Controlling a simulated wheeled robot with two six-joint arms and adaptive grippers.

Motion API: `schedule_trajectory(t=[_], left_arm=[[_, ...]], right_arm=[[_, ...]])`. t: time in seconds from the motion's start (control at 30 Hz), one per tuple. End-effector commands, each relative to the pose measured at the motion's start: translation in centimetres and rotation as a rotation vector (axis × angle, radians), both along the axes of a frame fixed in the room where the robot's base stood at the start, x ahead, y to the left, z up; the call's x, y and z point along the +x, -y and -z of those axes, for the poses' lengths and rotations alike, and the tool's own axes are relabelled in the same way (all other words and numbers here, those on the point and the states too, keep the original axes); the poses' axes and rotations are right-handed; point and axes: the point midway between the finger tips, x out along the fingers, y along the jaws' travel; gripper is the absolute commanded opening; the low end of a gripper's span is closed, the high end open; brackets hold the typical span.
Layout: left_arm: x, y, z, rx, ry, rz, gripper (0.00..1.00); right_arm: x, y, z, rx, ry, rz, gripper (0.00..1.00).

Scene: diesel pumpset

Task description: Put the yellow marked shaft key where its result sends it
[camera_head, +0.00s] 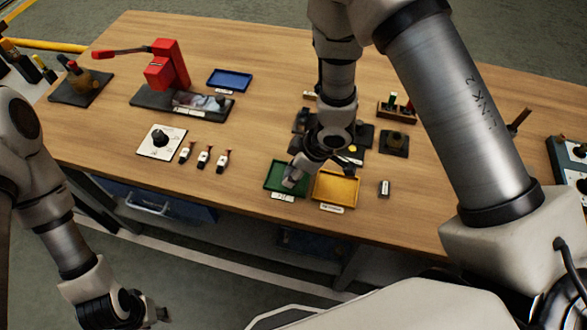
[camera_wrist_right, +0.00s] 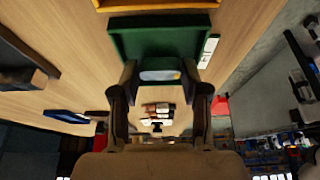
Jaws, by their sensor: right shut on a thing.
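My right gripper (camera_head: 295,180) reaches down to the green tray (camera_head: 272,178) near the table's front edge. In the right wrist view, my right gripper (camera_wrist_right: 160,78) is shut on a small grey shaft key (camera_wrist_right: 158,76) with a yellow mark. The key is held at the near side of the green tray (camera_wrist_right: 160,38); I cannot tell whether it touches the tray floor. A yellow tray (camera_head: 336,188) stands just right of the green one. Both trays have white labels in front, too small to read. My left gripper (camera_head: 150,318) hangs low, off the table; its fingers are unclear.
A red press (camera_head: 168,65) and a blue tray (camera_head: 230,79) stand at the back left. A white dial plate (camera_head: 161,141) and several small red-topped items (camera_head: 204,156) lie left of the green tray. Dark fixtures (camera_head: 394,143) stand behind the yellow tray.

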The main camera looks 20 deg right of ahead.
Motion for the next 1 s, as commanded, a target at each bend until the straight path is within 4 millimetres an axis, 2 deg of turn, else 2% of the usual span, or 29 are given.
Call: schedule_trajectory(t=[0.6,0.63,0.7,1.0], left_arm=[[0.00,0.00,0.45,0.000,0.000,0.000,0.40],[0.00,0.00,0.41,0.000,0.000,0.000,0.40],[0.00,0.00,0.39,0.000,0.000,0.000,0.40],[0.00,0.00,0.38,0.000,0.000,0.000,0.40]], right_arm=[[-0.01,0.00,0.72,0.000,0.000,0.000,0.01],[0.00,0.00,0.67,0.000,0.000,0.000,0.52],[0.00,0.00,0.65,0.000,0.000,0.000,0.74],[-0.01,0.00,0.64,0.000,0.000,0.000,0.74]])
